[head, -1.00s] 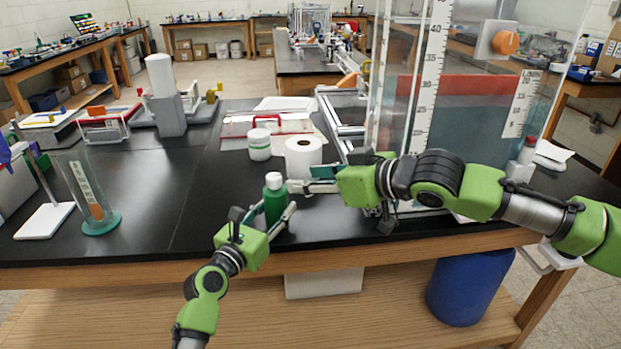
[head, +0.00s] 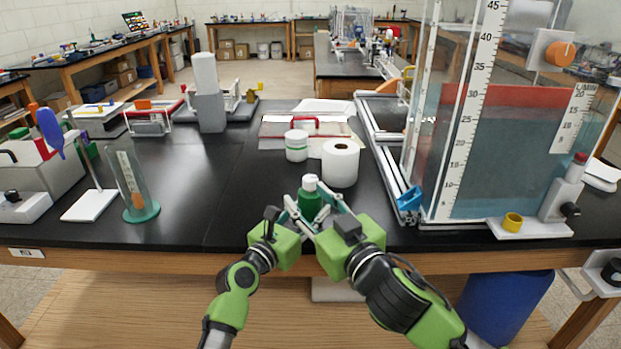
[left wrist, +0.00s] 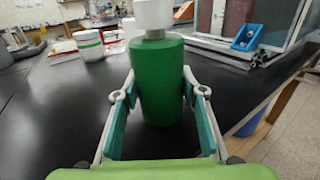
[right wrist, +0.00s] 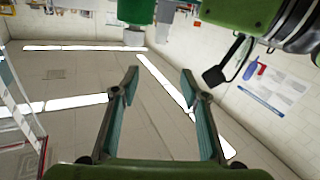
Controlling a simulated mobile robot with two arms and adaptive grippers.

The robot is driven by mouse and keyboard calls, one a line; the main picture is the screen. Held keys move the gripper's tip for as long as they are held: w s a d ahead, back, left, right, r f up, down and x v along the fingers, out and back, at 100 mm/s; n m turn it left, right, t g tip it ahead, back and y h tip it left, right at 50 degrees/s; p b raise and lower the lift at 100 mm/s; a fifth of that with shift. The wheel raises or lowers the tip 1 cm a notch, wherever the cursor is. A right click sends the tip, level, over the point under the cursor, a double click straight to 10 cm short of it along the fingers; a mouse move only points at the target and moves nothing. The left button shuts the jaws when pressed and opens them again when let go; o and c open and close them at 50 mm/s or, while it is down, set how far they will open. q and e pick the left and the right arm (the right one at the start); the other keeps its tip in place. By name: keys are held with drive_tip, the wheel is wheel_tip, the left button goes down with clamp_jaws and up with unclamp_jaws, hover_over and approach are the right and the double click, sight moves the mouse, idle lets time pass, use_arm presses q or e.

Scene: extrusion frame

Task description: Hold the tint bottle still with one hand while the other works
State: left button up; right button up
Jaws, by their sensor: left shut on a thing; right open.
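The tint bottle (head: 310,203) is green with a white cap and stands upright near the front edge of the black bench. My left gripper (head: 298,214) is shut around its body from the front left. In the left wrist view the bottle (left wrist: 162,85) fills the space between the teal finger pads. My right gripper (head: 326,211) is at the bottle's front right, fingers pointing toward it. In the right wrist view its jaws (right wrist: 160,74) are apart with nothing between them.
A white paper roll (head: 340,163) and a white jar with a green band (head: 296,146) stand just behind the bottle. A large water tank (head: 470,150) and a yellow ring (head: 512,222) are to the right. The bench left of the bottle is mostly clear.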

sight(313, 183)
drive_tip(key=w+m+h, duration=0.1)
drive_tip(key=w, duration=0.2)
drive_tip(key=w+f+m+t+h, duration=0.1)
drive_tip(key=w, duration=0.3)
drive_tip(key=w+f+m+h, duration=0.1)
drive_tip(key=w, duration=0.3)
idle(0.3)
drive_tip(key=shift+c, duration=0.4)
drive_tip(key=c, duration=1.1)
